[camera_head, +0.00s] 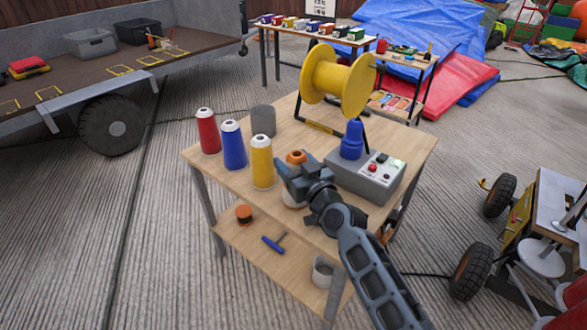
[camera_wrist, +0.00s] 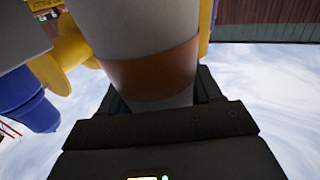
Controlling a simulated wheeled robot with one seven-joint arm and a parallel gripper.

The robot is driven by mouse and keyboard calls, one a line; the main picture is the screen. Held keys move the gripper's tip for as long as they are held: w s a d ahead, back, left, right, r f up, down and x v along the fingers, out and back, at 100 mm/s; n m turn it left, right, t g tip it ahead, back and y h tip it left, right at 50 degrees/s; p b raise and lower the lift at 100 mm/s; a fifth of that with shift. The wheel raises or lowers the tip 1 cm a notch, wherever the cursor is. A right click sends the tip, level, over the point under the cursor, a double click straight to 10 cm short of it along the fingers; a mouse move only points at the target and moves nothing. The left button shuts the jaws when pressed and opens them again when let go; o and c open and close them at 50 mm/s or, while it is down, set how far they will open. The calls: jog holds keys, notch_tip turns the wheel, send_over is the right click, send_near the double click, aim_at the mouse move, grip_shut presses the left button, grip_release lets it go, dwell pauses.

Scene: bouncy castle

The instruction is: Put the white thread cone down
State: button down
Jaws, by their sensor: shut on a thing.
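The white thread cone (camera_wrist: 150,35) fills the middle of the wrist view, with an orange-brown band around it. My gripper (camera_head: 297,177) is shut on it at the near edge of the wooden table (camera_head: 222,165). In the head view an orange top shows above the jaws and a little white shows below; my gripper hides the rest. The cone looks roughly upright. I cannot tell whether its base touches the tabletop. Red (camera_head: 208,132), blue (camera_head: 233,146) and yellow (camera_head: 261,163) thread cones stand in a row to the left.
A grey cylinder (camera_head: 263,121) stands behind the cones. A grey control box (camera_head: 368,182) with a blue part (camera_head: 352,140) is close on the right, and a big yellow spool (camera_head: 335,80) stands behind. A lower shelf (camera_head: 300,262) holds several small items.

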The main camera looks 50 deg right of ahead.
jog(key=shift+f, duration=0.2)
jog(key=shift+f, duration=0.1)
jog(key=shift+c, duration=1)
grip_release()
